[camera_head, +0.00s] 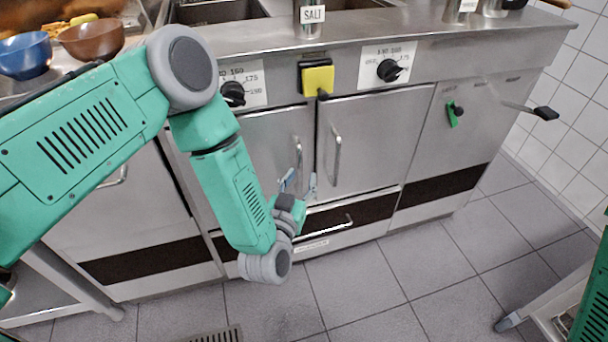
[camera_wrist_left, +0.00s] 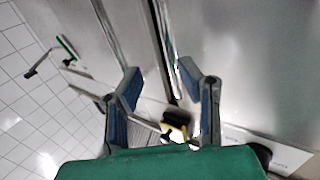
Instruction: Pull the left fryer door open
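The left fryer door (camera_head: 270,140) is a steel panel, partly hidden behind my left arm. It looks closed, level with the right door (camera_head: 385,130). Its upright handle (camera_head: 298,153) is near its right edge. My left gripper (camera_head: 300,183) is low in front of the doors, near the lower end of that handle. In the left wrist view the gripper (camera_wrist_left: 159,72) has its two blue-grey fingers spread wide. A long upright bar (camera_wrist_left: 164,45), apparently the handle, shows between the fingers. I cannot tell whether they touch it. My right gripper is out of view.
The right door has its own handle (camera_head: 336,152). A yellow box (camera_head: 318,78) and black knobs (camera_head: 390,70) are above the doors. A drawer handle (camera_head: 328,226) is below. A lever (camera_head: 530,110) sticks out at right. The tiled floor (camera_head: 400,275) in front is mostly clear.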

